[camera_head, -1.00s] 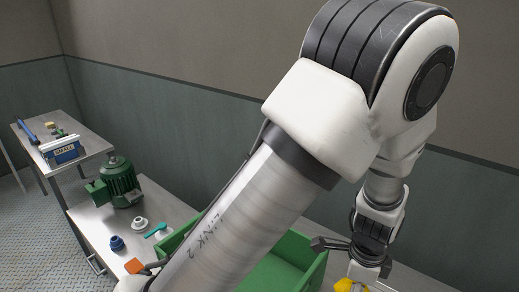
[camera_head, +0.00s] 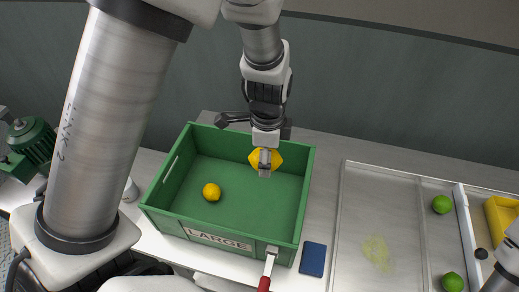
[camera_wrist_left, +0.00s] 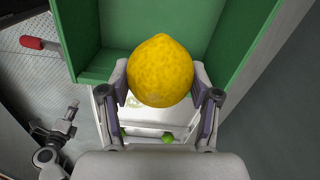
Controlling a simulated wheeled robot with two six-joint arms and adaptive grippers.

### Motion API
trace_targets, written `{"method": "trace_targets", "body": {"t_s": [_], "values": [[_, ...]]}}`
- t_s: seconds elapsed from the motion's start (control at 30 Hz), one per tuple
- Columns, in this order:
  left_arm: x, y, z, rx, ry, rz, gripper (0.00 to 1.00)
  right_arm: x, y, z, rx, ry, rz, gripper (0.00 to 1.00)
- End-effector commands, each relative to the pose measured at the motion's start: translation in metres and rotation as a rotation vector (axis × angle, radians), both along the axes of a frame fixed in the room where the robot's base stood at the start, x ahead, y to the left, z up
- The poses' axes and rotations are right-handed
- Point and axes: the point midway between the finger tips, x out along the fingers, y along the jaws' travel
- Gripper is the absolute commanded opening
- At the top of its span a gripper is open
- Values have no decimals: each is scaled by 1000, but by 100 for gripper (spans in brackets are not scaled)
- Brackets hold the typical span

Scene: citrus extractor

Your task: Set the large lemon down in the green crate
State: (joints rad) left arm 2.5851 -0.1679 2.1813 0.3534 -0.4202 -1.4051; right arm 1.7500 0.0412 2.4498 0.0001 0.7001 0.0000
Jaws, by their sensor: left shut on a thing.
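In the head view my left gripper (camera_head: 265,165) points down and is shut on the large lemon (camera_head: 278,158), whose sides show around the fingers. The lemon is at the back right part of the green crate (camera_head: 309,185), marked LARGE. I cannot tell whether it touches the crate floor. In the left wrist view the lemon (camera_wrist_left: 160,72) sits between both fingers, with green crate walls (camera_wrist_left: 235,50) around it. Another lemon (camera_head: 211,192) lies on the crate floor, left of middle. Part of my right gripper (camera_wrist_left: 66,122) seems to show in the wrist view; its jaws are unclear.
A metal tray (camera_head: 345,215) with a wet yellow patch stands right. Limes (camera_head: 442,204) lie further right. A green motor (camera_head: 33,140) is at far left.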

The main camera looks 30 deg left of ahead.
Motion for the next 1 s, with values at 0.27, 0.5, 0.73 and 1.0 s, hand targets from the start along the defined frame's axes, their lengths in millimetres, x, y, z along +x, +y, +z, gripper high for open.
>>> {"method": "trace_targets", "body": {"t_s": [0.27, 0.5, 0.73, 1.0], "values": [[0, 0, -20, 0, 1, 1, 23, 0, 0, -18, 0, 0, 1, 40], [0, 0, -61, 0, 1, 0, 23, 0, 1, -54, 0, 1, 1, 40], [0, 1, -99, 0, 0, 0, 23, 0, 1, -87, 0, 0, 1, 40], [-1, 1, -144, 0, 1, 1, 23, 0, 1, -126, 0, 0, 1, 40]]}}
